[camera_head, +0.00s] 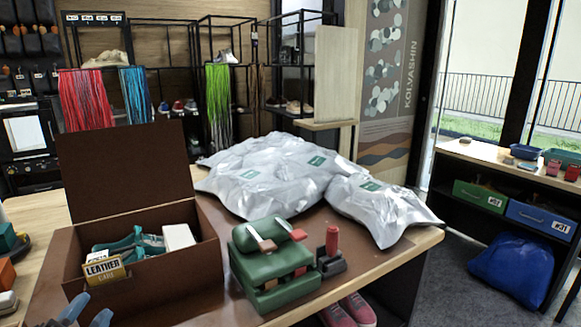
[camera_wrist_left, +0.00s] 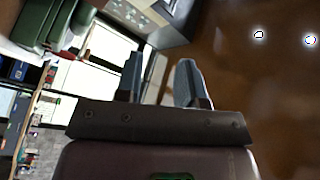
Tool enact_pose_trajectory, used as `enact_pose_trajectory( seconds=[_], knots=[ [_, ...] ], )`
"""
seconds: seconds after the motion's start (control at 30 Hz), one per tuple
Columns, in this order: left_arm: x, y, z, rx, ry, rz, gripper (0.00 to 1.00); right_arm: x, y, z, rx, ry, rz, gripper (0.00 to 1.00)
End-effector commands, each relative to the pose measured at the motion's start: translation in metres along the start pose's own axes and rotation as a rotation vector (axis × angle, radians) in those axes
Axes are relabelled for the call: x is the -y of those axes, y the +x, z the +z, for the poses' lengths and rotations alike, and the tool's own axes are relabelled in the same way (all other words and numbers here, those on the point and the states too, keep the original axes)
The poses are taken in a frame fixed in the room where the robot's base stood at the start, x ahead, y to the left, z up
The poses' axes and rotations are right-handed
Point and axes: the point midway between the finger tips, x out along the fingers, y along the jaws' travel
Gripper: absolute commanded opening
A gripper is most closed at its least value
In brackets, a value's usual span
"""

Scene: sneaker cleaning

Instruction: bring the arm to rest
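My left gripper (camera_head: 87,310) shows only by its blue-grey fingertips at the bottom left edge of the head view, in front of the open brown box (camera_head: 165,283). In the left wrist view, the left gripper (camera_wrist_left: 158,80) has its two fingers apart with nothing between them. It is open and empty. The rest of the left arm is out of the head view. My right gripper is in neither view.
The box holds teal-handled tools (camera_head: 135,243) and a "LEATHER CARE" package (camera_head: 104,270). A green case (camera_head: 268,265) and a red-topped item (camera_head: 331,245) stand right of it. Silver bags (camera_head: 270,175) lie behind on the table (camera_head: 400,250).

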Motion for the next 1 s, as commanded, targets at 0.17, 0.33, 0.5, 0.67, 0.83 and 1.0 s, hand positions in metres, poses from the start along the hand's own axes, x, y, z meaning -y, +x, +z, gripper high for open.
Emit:
enact_pose_trajectory(
  seconds=[0.17,0.33,0.5,0.67,0.83,1.0],
  knots=[
    [-0.047,-0.040,0.054,0.376,-0.233,0.115,0.35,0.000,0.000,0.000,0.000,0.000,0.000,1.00],
    [-0.099,-0.097,0.086,0.720,-0.428,0.261,0.35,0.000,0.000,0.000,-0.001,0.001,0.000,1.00],
    [-0.136,-0.146,0.093,0.963,-0.560,0.393,0.35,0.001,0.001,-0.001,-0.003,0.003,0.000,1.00],
    [-0.158,-0.180,0.091,1.108,-0.635,0.485,0.35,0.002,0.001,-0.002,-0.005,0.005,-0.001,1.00],
    [-0.174,-0.208,0.084,1.226,-0.697,0.568,0.35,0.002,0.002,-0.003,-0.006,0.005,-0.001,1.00],
    [-0.188,-0.234,0.075,1.326,-0.750,0.649,0.35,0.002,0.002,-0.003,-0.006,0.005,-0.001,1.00]
  ],
)
